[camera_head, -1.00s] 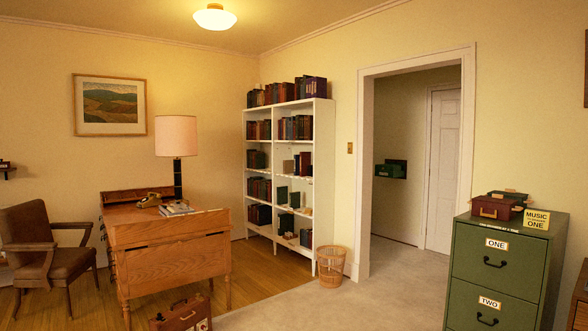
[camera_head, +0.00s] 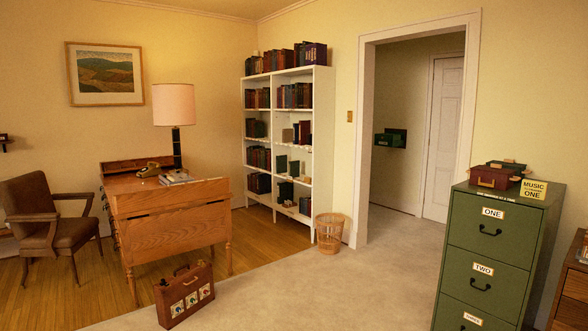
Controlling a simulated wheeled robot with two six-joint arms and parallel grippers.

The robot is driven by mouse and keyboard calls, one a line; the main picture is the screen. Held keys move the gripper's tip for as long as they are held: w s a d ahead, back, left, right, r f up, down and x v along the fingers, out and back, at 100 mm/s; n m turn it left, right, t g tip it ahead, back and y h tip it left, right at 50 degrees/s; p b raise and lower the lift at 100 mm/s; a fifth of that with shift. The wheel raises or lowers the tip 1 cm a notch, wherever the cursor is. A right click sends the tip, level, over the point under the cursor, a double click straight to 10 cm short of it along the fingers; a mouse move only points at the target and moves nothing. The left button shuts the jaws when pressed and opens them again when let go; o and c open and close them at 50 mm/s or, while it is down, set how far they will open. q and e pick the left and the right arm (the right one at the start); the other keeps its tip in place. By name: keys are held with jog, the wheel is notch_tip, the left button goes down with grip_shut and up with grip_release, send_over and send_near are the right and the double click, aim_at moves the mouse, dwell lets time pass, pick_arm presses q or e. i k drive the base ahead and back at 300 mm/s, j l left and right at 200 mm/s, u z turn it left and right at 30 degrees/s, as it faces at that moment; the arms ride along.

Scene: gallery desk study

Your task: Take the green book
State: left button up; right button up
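The white bookshelf (camera_head: 329,105) stands in the far corner, left of the doorway. Several books on it look green. One dark green book (camera_head: 282,163) stands on a lower shelf of the right column, and another green book (camera_head: 285,191) stands on the shelf below it. Dark greenish books (camera_head: 256,128) also stand in the left column. I cannot tell which of them is the green book of the task. Neither of my grippers is in view.
A wooden desk (camera_head: 170,237) with a lamp (camera_head: 174,105) stands left, beside a brown chair (camera_head: 45,222). A briefcase (camera_head: 185,295) stands on the floor before it. A wicker basket (camera_head: 329,233) is by the shelf. A green filing cabinet (camera_head: 492,250) stands right. The middle carpet (camera_head: 330,290) is clear.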

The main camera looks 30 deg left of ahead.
aim_at(293, 165)
jog(key=i+j+u, duration=0.5)
jog(key=i, duration=0.8)
jog(key=i+u, duration=0.45)
jog(key=i, duration=0.85)
jog(key=i+u, duration=0.2)
jog(key=i, duration=0.45)
jog(key=i+u, duration=0.2)
jog(key=i, duration=0.5)
jog(key=i+l+u, duration=0.25)
jog(key=i, duration=0.4)
jog(key=i+z, duration=0.15)
jog(key=i, duration=0.5)
jog(key=i+z, duration=0.15)
jog(key=i, duration=0.55)
jog(key=i+j+z, duration=0.15)
jog(key=i, duration=0.5)
jog(key=i+j, duration=0.15)
jog(key=i, duration=0.7)
jog(key=i+j+u, duration=0.15)
jog(key=i, duration=0.75)
